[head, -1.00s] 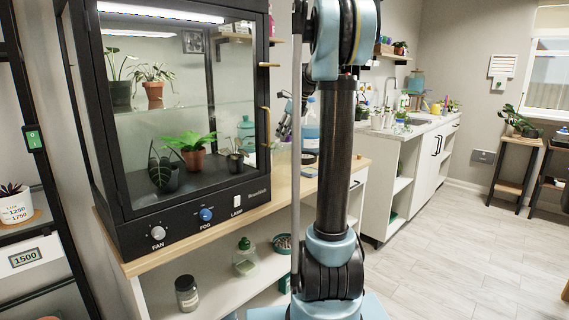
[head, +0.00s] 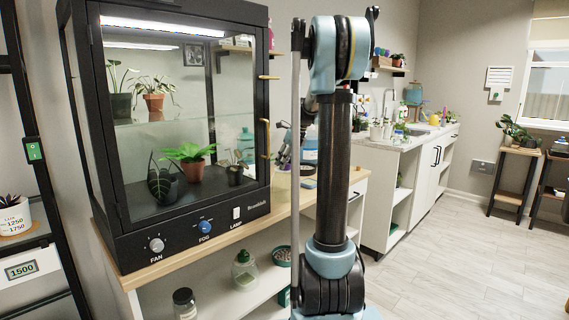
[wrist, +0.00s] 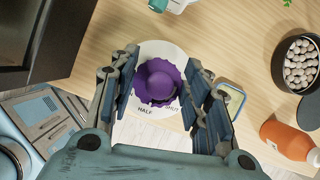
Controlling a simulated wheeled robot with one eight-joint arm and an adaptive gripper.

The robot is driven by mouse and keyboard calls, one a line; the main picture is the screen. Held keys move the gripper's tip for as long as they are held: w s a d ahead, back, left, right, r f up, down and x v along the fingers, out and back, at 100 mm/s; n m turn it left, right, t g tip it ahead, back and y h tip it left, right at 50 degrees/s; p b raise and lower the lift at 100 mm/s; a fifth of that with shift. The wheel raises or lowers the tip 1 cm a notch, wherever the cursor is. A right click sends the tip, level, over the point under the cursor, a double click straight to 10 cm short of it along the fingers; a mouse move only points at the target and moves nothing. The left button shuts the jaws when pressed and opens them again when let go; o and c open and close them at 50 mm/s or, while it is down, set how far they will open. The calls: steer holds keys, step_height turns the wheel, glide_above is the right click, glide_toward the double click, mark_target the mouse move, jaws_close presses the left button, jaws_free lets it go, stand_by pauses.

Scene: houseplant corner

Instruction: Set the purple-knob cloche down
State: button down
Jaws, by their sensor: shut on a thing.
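In the wrist view, the purple knob (wrist: 160,82) of the cloche shows between the two fingers of my gripper (wrist: 160,92), which is shut on it. Around the knob is a pale round top (wrist: 166,52) with the words HALF and SHUT partly visible. The rest of the cloche is hidden below this top. Seen from above, the cloche overlaps the front edge of the wooden bench top (wrist: 225,50); I cannot tell whether it touches the wood.
Right of the cloche are a blue-and-yellow-edged item (wrist: 233,99), a dark bowl of pale pebbles (wrist: 298,62) and an orange bottle (wrist: 288,140). The black glass cabinet (head: 120,235) stands at left. Bare wood lies between these.

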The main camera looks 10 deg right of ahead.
steer(key=c, duration=0.9)
jaws_free()
steer(key=shift+o, duration=0.2)
steer(key=v, duration=1.2)
steer(key=s+a+f+n+h, duration=0.1)
steer(key=s+f+n, duration=0.25)
steer(key=s, duration=0.35)
steer(key=s+a+f+n, duration=0.2)
steer(key=s+f+n, duration=0.1)
steer(key=s+n, duration=0.3)
steer(key=s+a+f+n+h, duration=0.1)
steer(key=s+f+n, duration=0.2)
steer(key=s, duration=0.5)
steer(key=s+f+n+g+h, duration=0.1)
steer(key=s+f+n, duration=1.3)
steer(key=s+f, duration=0.4)
steer(key=shift+s+f+h, duration=0.2)
steer(key=shift+s+h, duration=0.1)
steer(key=shift+s, duration=0.75)
